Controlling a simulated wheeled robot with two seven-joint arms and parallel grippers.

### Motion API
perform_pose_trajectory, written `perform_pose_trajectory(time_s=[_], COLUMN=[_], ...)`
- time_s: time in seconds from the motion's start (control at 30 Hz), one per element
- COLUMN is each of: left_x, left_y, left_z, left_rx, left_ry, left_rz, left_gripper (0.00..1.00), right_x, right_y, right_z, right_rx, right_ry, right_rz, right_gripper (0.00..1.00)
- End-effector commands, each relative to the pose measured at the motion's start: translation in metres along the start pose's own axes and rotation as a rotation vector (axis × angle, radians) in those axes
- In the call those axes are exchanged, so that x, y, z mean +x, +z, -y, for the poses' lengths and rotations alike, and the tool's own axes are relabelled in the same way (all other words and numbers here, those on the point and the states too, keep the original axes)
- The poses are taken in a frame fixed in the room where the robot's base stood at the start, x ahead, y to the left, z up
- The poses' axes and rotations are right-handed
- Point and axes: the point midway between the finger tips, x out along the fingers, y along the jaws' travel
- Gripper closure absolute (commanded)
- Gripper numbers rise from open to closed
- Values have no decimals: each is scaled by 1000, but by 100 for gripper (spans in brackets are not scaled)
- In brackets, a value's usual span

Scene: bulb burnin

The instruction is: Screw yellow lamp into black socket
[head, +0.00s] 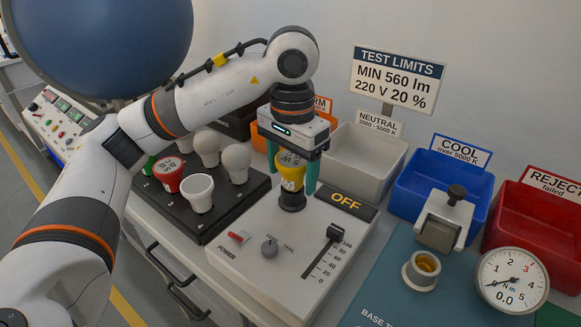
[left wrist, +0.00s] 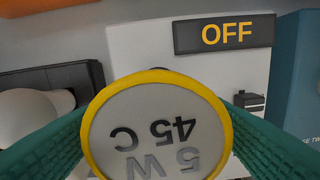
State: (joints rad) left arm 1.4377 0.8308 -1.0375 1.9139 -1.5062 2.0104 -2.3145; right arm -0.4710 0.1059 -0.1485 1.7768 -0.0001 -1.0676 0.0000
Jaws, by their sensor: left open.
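The yellow lamp (head: 290,172) stands upright, base down, at the black socket (head: 292,201) on the white test panel. How deep its base sits in the socket cannot be told. My left gripper (head: 293,181) points down over the lamp, its teal fingers open on either side of it. In the left wrist view the lamp's pale face (left wrist: 155,135), marked 5 W 45 C with a yellow rim, lies between the fingers and hides the socket. My right gripper is not in view.
A black tray (head: 225,218) with several white lamps and a red one stands left of the panel (head: 262,285). The display (head: 347,204) reads OFF. White, blue (head: 410,195) and red (head: 510,235) bins stand behind and right. A dial gauge (head: 512,280) sits at front right.

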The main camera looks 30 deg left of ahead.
Motion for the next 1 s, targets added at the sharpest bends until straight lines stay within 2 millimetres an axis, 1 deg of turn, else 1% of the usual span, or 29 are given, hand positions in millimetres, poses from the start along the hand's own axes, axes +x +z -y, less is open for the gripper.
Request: perform_pose_trajectory(time_s=[0.1, 0.27, 0.8, 0.9, 1.0], left_x=[-1, -1, -1, -1, -1], left_y=[1, 3, 7, 8, 9], left_z=[1, 2, 4, 5, 5], left_rx=[-191, -452, -1334, -1486, -1592], left_ry=[-1, -1, -1, -1, -2], left_rz=[0, 1, 1, 2, 2], left_gripper=[31, 31, 31, 31, 31], right_x=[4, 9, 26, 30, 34], right_y=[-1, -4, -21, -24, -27], right_z=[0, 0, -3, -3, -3], right_rx=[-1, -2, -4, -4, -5], right_ry=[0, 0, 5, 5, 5], right_rz=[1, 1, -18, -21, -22], right_gripper=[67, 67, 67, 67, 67])
